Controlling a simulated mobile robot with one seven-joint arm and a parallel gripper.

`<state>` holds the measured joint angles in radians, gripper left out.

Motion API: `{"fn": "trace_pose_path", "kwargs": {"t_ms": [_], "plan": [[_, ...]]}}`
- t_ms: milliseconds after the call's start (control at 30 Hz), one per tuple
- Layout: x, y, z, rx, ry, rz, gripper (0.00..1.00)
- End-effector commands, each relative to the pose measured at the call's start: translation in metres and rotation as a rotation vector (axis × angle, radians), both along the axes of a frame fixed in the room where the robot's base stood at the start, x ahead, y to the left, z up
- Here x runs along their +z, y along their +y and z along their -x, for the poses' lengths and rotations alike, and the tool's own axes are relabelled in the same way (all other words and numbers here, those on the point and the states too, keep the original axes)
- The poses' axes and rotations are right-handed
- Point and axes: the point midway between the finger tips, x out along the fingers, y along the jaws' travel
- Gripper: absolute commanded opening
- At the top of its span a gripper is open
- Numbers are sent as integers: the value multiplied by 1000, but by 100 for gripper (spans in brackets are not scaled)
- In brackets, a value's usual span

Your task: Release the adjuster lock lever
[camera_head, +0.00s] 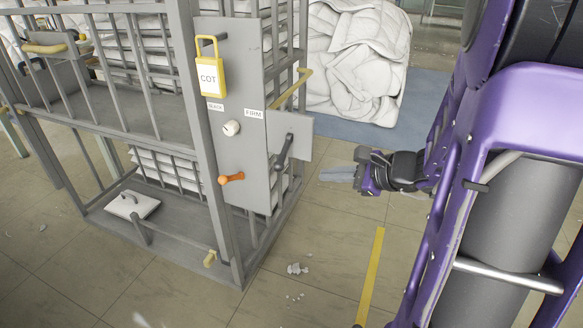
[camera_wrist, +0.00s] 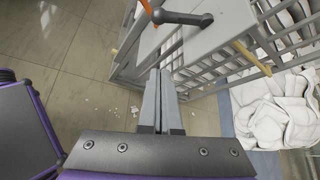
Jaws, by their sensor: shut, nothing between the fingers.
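A grey panel (camera_head: 236,160) on the metal frame carries a white knob (camera_head: 232,128), an orange-handled lever (camera_head: 231,179) and, on its right side, a dark grey lever (camera_head: 284,151). No label marks which is the adjuster lock lever. The dark lever stands tilted, its upper end toward the right. In the wrist view the dark lever (camera_wrist: 182,18) and part of the orange handle (camera_wrist: 146,6) show at the top, beyond my fingertips. My gripper (camera_head: 324,174) is shut and empty, to the right of the dark lever and apart from it. Its fingers (camera_wrist: 160,74) lie together.
A yellow padlock with a COT tag (camera_head: 208,79) hangs on the panel above a FIRM label (camera_head: 254,114). A yellow bar (camera_head: 292,90) juts out at the panel's right. A white duvet heap (camera_head: 355,60) lies behind. The floor around my gripper is open, with small debris (camera_head: 297,269).

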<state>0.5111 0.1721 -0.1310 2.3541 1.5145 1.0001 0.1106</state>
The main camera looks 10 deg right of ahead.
Motion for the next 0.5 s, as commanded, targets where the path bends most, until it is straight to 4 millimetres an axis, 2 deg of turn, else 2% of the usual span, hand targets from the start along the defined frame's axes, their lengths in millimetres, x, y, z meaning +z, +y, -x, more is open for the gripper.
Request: {"fn": "trace_pose_path", "kwargs": {"t_ms": [267,500], "plan": [[-5,5,-6,3,1,0,0],[-28,27,-36,7,3,-1,0]]}}
